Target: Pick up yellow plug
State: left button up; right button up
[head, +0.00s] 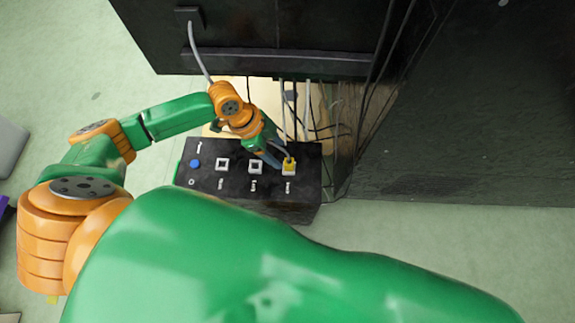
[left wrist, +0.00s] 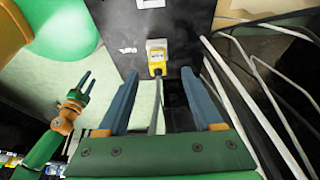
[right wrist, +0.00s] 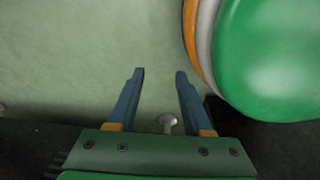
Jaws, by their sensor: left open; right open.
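The yellow plug (head: 289,165) sits at the rightmost white socket on top of a black box (head: 300,206). In the left wrist view the yellow plug (left wrist: 157,66) is just ahead of my left gripper (left wrist: 160,74), in line with the gap between its fingertips. A grey cable runs from the plug back between the fingers. My left gripper (head: 278,158) also shows in the head view, beside the plug; it is open and empty. My right gripper (right wrist: 160,72) is open and empty over the pale green floor, away from the box.
The box also has two white square sockets (head: 222,164) (head: 255,166) and a blue button (head: 195,163). A large black cabinet (head: 270,30) stands behind it. Several loose cables (head: 307,105) hang right of my left wrist.

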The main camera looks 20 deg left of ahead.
aim_at(288, 162)
pick_arm(q)
jog(key=b+x, duration=0.1)
jog(key=x, duration=0.3)
jog(key=shift+s+d+f+b, duration=0.1)
jog(key=shift+d+b, duration=0.25)
jog(key=shift+b+x, duration=0.4)
jog(key=shift+x, duration=0.8)
jog(key=shift+d, duration=0.15)
jog(key=shift+c, duration=0.4)
grip_shut()
pick_arm(e)
jog(key=shift+w+f, duration=0.85)
jog(key=shift+f, duration=0.2)
